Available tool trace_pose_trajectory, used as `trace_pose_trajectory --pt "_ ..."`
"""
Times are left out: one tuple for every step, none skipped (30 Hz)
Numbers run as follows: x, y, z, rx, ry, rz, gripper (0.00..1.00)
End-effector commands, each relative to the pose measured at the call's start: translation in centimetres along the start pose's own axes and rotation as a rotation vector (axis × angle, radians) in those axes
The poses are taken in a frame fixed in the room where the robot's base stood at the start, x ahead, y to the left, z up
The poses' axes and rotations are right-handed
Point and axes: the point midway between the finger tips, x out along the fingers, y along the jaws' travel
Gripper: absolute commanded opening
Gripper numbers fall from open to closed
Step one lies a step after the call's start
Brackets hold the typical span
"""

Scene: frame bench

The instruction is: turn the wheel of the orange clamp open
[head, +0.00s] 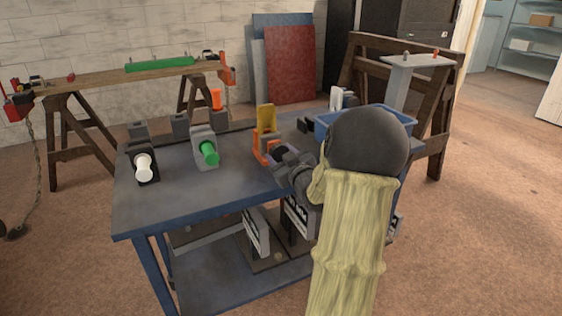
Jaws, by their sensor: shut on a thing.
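The orange clamp (259,149) stands on the blue-grey bench (230,190), right of the middle of its top. A yellow upright piece (266,117) rises from it, with a grey block in front. My gripper (282,156) reaches in from the right and is at the clamp's near right side. Its jaws are shut around a small dark round part there, which looks like the clamp's wheel. The fingers and my arm cover most of the wheel, so its turn and any gap in the clamp cannot be made out.
Left on the bench stand a grey clamp with a green cylinder (208,152) and a dark one with a white cylinder (144,167). A blue bin (322,123) is behind my arm. The bench's front left is clear. A sawhorse beam (90,82) stands behind.

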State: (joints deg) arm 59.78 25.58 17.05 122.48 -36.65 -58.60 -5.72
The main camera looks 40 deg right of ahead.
Motion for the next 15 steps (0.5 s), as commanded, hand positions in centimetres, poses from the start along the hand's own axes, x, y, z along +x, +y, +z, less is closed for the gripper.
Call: trace_pose_trajectory --pt "0.02 -0.16 0.24 -0.031 0.002 -0.001 0.26" --pt "0.03 -0.18 0.21 -0.046 0.002 -0.002 0.26" --pt "0.02 -0.16 0.18 -0.067 0.002 -0.001 0.26" --pt "0.00 -0.12 0.17 -0.080 0.002 -0.001 0.26" --pt "0.00 -0.11 0.15 -0.091 0.002 -0.001 0.26" --pt "0.00 -0.12 0.12 -0.105 0.002 -0.001 0.26" --pt "0.01 -0.13 0.10 -0.114 0.002 -0.002 0.26" --pt "0.01 -0.12 0.09 -0.121 0.002 -0.002 0.26" --pt "0.01 -0.11 0.08 -0.129 0.001 -0.002 0.26" --pt "0.00 -0.09 0.07 -0.133 0.001 -0.002 0.26" --pt "0.00 -0.08 0.06 -0.136 0.001 -0.002 0.26" --pt "0.00 -0.07 0.05 -0.139 0.000 -0.002 0.26" --pt "0.00 -0.06 0.04 -0.141 0.000 -0.002 0.26" --pt "0.00 -0.06 0.03 -0.141 0.000 -0.002 0.26" --pt "-0.01 -0.05 0.02 -0.141 0.000 -0.002 0.26"
